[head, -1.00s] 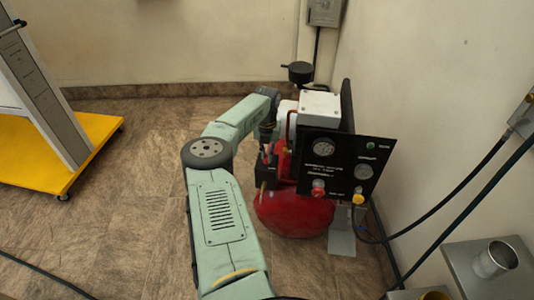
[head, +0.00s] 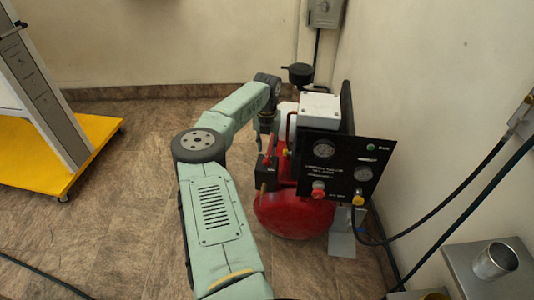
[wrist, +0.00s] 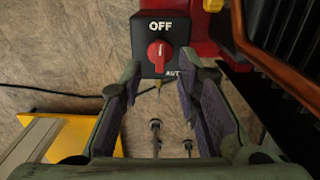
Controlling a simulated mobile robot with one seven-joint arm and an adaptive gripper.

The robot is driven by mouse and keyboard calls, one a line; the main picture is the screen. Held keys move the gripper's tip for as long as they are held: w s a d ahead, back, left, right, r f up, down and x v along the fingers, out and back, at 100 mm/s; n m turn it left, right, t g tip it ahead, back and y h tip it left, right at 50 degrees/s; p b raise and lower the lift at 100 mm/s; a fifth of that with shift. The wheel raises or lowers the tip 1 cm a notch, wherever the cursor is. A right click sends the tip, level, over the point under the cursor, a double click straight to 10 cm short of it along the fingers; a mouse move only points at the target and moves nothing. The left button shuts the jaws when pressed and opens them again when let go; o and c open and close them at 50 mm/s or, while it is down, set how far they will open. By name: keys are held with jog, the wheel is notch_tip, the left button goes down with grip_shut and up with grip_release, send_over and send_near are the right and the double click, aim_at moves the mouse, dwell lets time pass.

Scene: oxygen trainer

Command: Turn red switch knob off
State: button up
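The red switch knob (wrist: 160,54) sits on a black switch box (wrist: 143,28) in the wrist view. White "OFF" is printed above the knob, and a partly hidden "AUT" label is at its lower right. The knob's white mark looks roughly upright, toward OFF. My gripper (wrist: 163,82) is open, with one finger at each side below the knob and nothing between them. The fingertips look apart from the knob. In the head view the box (head: 267,174) stands on the left side of the red compressor; its knob face cannot be made out there.
The red compressor tank (head: 292,217) carries a black gauge panel (head: 345,165) with another red knob (head: 318,189). A copper pipe (wrist: 265,60) runs right of the switch box. A yellow-based cart (head: 85,150) stands left. Floor between cart and compressor is clear.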

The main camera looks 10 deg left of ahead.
aim_at(267, 158)
notch_tip(267, 158, up, 7)
dwell(0.3)
dwell(0.4)
